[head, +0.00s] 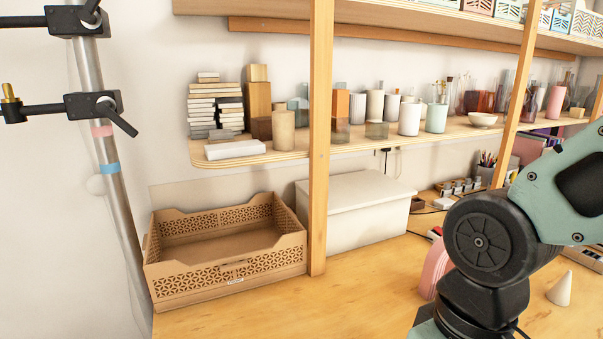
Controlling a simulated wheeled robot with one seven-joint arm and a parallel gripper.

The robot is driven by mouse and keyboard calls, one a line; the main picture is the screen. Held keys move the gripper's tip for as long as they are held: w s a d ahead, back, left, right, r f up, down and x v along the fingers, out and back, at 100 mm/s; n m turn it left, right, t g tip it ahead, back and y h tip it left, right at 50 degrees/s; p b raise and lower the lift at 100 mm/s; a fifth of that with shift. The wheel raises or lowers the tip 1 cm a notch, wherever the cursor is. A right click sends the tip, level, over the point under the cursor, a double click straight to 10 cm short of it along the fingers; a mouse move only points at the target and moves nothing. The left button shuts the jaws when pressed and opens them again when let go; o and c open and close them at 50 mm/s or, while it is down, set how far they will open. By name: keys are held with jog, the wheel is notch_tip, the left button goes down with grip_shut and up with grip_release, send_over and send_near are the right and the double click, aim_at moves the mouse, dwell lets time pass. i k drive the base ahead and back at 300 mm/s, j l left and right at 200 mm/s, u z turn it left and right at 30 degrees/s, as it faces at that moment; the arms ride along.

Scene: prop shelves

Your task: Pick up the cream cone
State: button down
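A small cream cone (560,289) stands upright on the wooden desk at the lower right of the head view. It is just right of my arm's dark joint, with a visible gap between them. My arm enters from the right side and bends down to the bottom of the view. My gripper is outside the picture, so its state and its distance from the cone do not show.
A tan open crate (225,278) sits at the left, beside a lidded white box (358,205). A wooden post (319,140) rises between them. A pink arch (434,268) is partly behind my arm. A shelf (345,148) above holds vases. The front middle desk is clear.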

aim_at(560, 294)
jog(key=z, duration=1.1)
